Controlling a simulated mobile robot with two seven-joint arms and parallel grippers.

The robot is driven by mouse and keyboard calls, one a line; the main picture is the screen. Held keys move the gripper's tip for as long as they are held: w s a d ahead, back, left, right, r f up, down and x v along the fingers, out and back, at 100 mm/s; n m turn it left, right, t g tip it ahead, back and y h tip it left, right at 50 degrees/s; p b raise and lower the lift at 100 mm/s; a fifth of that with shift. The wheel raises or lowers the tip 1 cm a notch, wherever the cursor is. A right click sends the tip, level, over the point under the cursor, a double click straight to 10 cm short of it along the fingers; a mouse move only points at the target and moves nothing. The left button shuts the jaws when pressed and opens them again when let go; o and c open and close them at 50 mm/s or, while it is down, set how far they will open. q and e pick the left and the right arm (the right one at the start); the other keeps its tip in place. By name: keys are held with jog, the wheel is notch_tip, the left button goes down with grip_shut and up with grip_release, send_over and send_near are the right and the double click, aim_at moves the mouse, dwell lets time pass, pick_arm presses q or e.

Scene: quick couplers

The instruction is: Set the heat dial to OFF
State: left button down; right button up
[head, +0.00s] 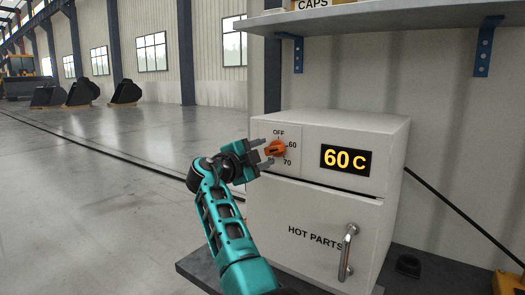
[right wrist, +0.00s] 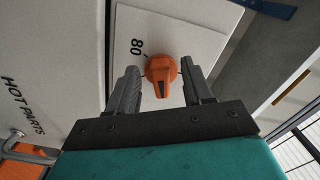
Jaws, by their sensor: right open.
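The orange heat dial (head: 277,148) sits on the light front panel of a white cabinet (head: 350,128). The display (head: 345,160) reads 60 C. My right gripper (head: 262,152) is open in front of the dial, its fingers pointing at the panel. In the right wrist view the dial (right wrist: 161,69) appears between the two fingers, with small gaps on both sides. Whether the fingertips reach around it is unclear. My left gripper is out of view.
The cabinet's HOT PARTS door with a metal handle (head: 348,251) is below the dial. A shelf (head: 345,18) on blue brackets is above. A dark cable runs at the right. The floor at the left is open.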

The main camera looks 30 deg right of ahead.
jog(key=shift+w+d, duration=0.15)
jog(key=shift+d, duration=0.2)
jog(key=shift+c, duration=0.3)
grip_shut()
